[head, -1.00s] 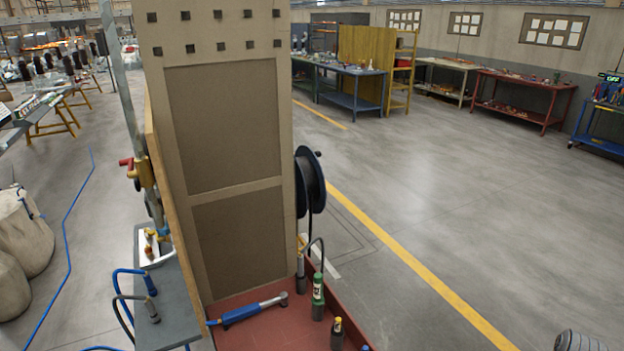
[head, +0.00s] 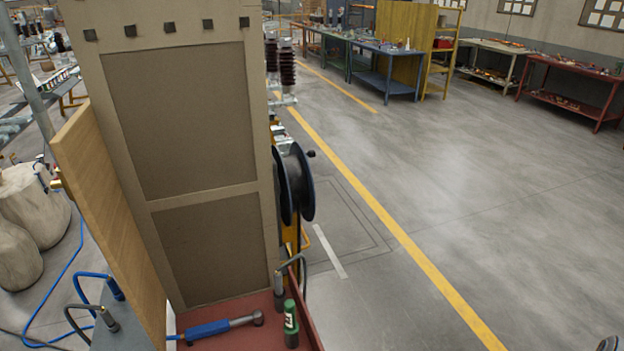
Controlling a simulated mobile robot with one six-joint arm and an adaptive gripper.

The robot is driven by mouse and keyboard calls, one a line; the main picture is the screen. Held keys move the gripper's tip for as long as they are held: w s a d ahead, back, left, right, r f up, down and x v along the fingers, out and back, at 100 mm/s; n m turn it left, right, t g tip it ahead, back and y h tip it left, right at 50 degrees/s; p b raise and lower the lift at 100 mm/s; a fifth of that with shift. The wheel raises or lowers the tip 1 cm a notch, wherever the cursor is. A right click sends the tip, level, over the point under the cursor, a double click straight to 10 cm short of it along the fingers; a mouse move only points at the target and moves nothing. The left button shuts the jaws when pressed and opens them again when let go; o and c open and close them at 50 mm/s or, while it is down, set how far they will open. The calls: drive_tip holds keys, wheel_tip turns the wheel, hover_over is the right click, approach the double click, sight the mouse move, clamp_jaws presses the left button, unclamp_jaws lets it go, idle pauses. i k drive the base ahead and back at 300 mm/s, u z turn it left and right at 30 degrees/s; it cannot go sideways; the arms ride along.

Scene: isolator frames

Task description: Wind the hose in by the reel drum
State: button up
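The black reel drum (head: 306,188) is mounted on the right side of a tall beige panel and is seen nearly edge-on. A small dark knob (head: 311,154) sticks out at its right, near the top. A dark line, perhaps hose, runs down below the drum; I cannot tell how much is wound on. My gripper is not in view.
The beige panel (head: 172,120) and a wooden board (head: 105,185) block the left. A red tray (head: 230,310) below holds a blue-handled tool (head: 208,329) and a green bottle (head: 291,322). Blue hose (head: 58,283) lies at left. The floor right of the reel is clear.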

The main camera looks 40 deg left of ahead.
sight(294, 173)
drive_tip(key=z, duration=0.05)
drive_tip(key=i, duration=2.7)
drive_tip(key=u, duration=2.85)
